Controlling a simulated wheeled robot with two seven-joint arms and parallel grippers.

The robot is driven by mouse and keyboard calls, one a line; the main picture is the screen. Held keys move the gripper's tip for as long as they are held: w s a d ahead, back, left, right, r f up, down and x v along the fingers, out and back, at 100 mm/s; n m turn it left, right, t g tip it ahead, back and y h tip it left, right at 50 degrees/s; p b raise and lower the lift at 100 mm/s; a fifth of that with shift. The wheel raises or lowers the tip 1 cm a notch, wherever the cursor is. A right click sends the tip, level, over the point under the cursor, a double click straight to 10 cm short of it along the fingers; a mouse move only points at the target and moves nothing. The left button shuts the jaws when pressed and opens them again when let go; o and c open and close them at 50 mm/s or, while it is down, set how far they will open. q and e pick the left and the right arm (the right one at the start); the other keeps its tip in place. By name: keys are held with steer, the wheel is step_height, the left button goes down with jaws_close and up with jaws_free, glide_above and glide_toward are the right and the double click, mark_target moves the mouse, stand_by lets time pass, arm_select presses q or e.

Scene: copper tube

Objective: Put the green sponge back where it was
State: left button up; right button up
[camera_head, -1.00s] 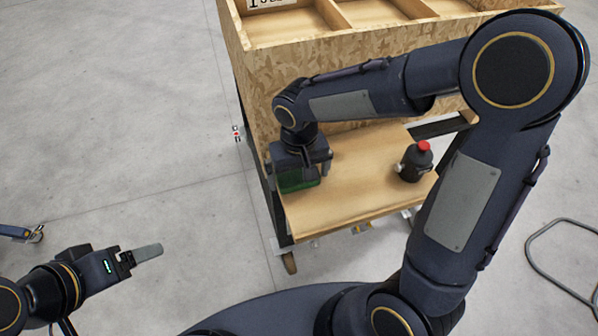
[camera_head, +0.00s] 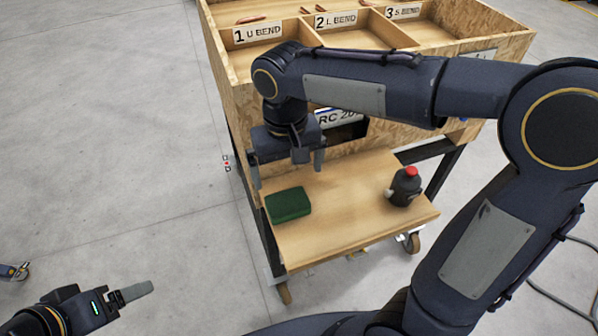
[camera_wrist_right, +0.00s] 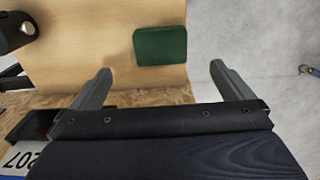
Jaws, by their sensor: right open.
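The green sponge (camera_head: 288,205) lies flat on the wooden shelf (camera_head: 335,215), near its left edge. It also shows in the right wrist view (camera_wrist_right: 160,46), beyond and between the two fingers. My right gripper (camera_head: 289,172) is open and empty, above and behind the sponge and apart from it. In the right wrist view its fingers (camera_wrist_right: 160,82) are spread wide with nothing between them. My left gripper (camera_head: 135,291) is at the lower left, over the floor and far from the shelf; its finger opening cannot be made out.
A dark bottle with a red cap (camera_head: 405,186) stands on the shelf's right side. Behind the shelf rises a wooden bin unit (camera_head: 240,100) with labelled compartments. Shelf space between sponge and bottle is clear. Open concrete floor lies to the left.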

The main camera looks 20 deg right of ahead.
steer(key=s+d+f+m+t+y, duration=0.1)
steer(key=s+d+t+y, duration=0.1)
steer(key=s+d, duration=0.2)
steer(key=s+d+f+m+t+y, duration=0.1)
steer(key=s+d+t, duration=0.2)
steer(key=s, duration=0.8)
steer(key=shift+s+d+f+t+y, duration=0.2)
steer(key=shift+d+t+y, duration=0.15)
steer(key=shift+d, duration=0.55)
